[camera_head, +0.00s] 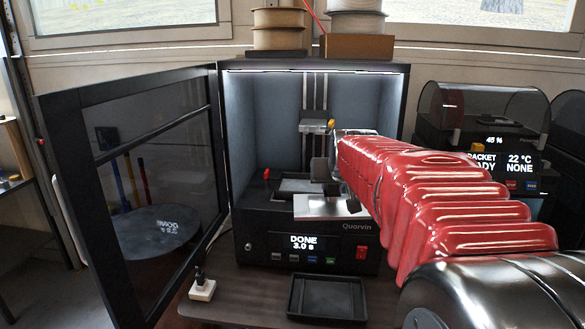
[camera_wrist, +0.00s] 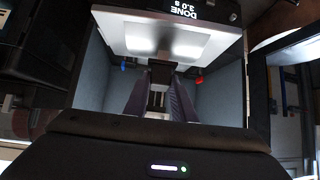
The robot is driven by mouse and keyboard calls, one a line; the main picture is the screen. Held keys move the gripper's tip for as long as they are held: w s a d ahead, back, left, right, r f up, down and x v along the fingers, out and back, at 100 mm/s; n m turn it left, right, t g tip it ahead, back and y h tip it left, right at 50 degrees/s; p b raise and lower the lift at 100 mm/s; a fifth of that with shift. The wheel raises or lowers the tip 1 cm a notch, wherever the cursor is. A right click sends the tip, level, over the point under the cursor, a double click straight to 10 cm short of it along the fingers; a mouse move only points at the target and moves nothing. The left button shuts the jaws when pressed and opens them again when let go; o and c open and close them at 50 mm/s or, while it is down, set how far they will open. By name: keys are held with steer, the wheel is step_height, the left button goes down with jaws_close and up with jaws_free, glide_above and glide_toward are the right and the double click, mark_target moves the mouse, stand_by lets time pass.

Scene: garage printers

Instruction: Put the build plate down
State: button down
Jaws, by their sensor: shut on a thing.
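The build plate (camera_head: 322,208) is a flat, bright metal piece held level at the open front of the printer, above the display. My gripper (camera_head: 345,192) is shut on it from the right and behind. In the wrist view the plate (camera_wrist: 160,42) lies beyond my two dark fingers (camera_wrist: 160,72), with light reflected in its face. The exact contact is partly hidden. The printer (camera_head: 305,240) has its chamber open, and its display reads DONE 3.0 s. A shallow black tray (camera_head: 327,312) lies on the bench in front of the printer, with nothing visible in it.
The printer's dark glass door (camera_head: 165,140) stands open at the left. A small white block with a black knob (camera_head: 202,290) sits left of the tray. Another machine (camera_head: 480,120) stands at the right. Spools (camera_head: 280,30) sit on top. Some bench front is clear.

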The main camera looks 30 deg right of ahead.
steer(key=w+a+f+n+y, duration=0.2)
steer(key=w+a+f, duration=0.1)
steer(key=a+f, duration=0.8)
steer(key=w+a+f+n+t+y, duration=0.1)
steer(key=w+a+f+n+y, duration=0.1)
steer(key=a+f, duration=1)
steer(key=w+a+n, duration=0.1)
steer(key=a, duration=0.3)
steer(key=shift+f, duration=0.3)
steer(key=shift+s, duration=0.1)
